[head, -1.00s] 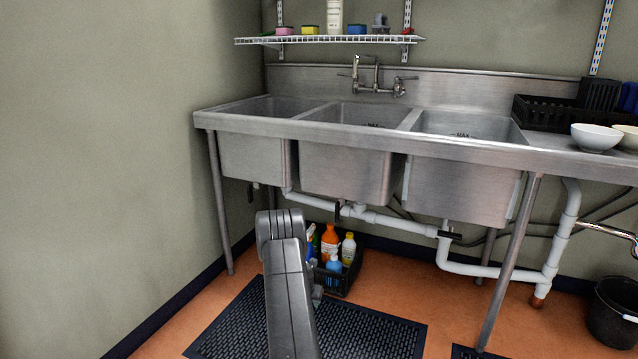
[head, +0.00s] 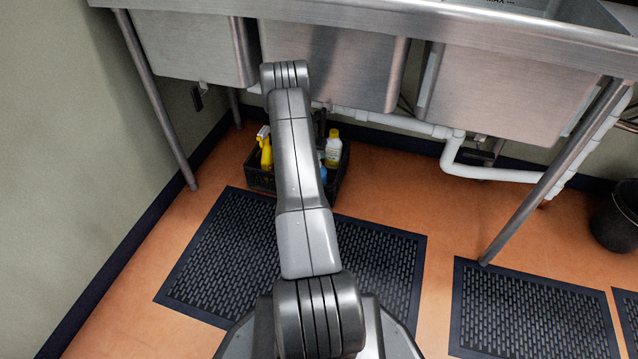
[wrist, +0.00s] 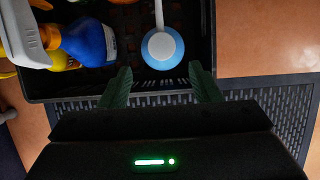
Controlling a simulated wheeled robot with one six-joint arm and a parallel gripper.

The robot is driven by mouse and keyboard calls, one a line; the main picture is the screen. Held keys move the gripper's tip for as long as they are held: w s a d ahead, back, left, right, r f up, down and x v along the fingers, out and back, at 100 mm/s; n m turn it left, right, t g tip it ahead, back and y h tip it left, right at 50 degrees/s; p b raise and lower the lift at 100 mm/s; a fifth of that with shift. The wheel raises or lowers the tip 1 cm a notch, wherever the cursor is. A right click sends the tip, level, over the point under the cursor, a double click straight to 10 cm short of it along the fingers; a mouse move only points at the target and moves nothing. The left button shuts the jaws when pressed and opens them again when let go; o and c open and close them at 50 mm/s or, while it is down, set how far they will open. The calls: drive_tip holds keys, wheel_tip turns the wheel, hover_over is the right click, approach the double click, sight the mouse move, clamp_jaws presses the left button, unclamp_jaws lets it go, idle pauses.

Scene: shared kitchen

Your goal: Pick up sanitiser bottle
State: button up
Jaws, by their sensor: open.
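The sanitiser bottle (wrist: 162,46) appears to be the light blue bottle with a white pump top and spout, seen from above in the wrist view; no label is readable. It is in a black crate (wrist: 180,84), near the crate's near wall. A bit of its blue body (head: 323,173) shows beside my arm in the head view. My gripper (wrist: 162,86) is open and empty. Its two green fingers point at the crate, one to each side of the bottle's line but short of it. My arm hides the gripper in the head view.
A yellow spray bottle (head: 266,156) and a yellow-capped bottle (head: 333,148) share the crate. The steel sink (head: 335,65), pipes (head: 395,121) and legs hang above and around. Black mats (head: 222,245) cover the floor.

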drive_tip(key=b+x, duration=0.1)
drive_tip(key=x, duration=0.2)
drive_tip(key=shift+f, duration=0.25)
drive_tip(key=shift+w+d+b+x, duration=0.15)
drive_tip(key=shift+b+x, duration=0.6)
drive_tip(key=shift+x, duration=0.6)
drive_tip(key=shift+w+d+b+x, duration=0.1)
drive_tip(key=shift+b+x, duration=0.65)
drive_tip(key=shift+x, duration=0.6)
drive_tip(key=shift+r, duration=0.2)
clamp_jaws()
drive_tip(key=shift+w+r, duration=0.1)
drive_tip(key=shift+r, duration=0.1)
